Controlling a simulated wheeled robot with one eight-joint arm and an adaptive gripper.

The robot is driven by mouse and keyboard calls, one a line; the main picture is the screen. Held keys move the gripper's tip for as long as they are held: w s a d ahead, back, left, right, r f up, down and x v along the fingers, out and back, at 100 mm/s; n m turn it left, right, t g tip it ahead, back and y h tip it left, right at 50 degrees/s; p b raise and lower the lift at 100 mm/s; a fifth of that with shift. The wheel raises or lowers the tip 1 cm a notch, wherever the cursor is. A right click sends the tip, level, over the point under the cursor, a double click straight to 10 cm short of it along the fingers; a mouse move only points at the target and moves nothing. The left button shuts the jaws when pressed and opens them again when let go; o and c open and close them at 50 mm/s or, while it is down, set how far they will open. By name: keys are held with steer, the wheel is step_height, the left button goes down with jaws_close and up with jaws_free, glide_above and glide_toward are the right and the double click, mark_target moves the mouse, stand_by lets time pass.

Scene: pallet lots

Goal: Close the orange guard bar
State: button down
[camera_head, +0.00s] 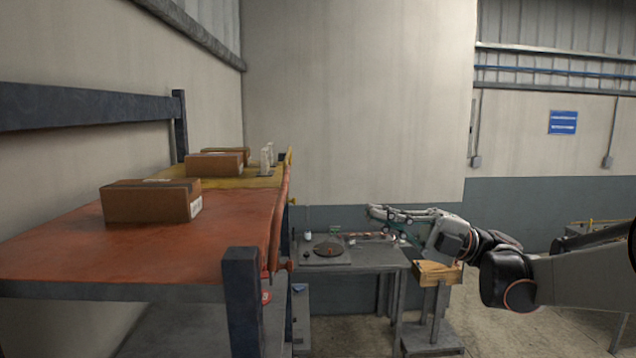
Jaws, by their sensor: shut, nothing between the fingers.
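An orange bar (279,222) runs along the right edge of the orange-topped shelf (120,255). I take it to be the guard bar; its far end meets the yellow part of the shelf, and its hinge and exact position are hard to make out. My gripper (371,210) is shut and empty. It points left, to the right of the bar and well apart from it in the picture, in front of the pale wall and above the grey table.
Cardboard boxes (152,202) stand on the shelf. A dark post (243,300) rises at its near corner. The grey table (370,258) holds a round dark plate (328,249) and small items. A wooden box (437,272) sits on a stand to the right.

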steer(key=p+x, duration=0.4)
steer(key=x, duration=1)
steer(key=shift+f, duration=0.1)
steer(key=shift+a, duration=0.1)
steer(key=shift+a+r+b, duration=0.45)
steer(key=shift+a+b, duration=0.15)
steer(key=shift+b, duration=0.05)
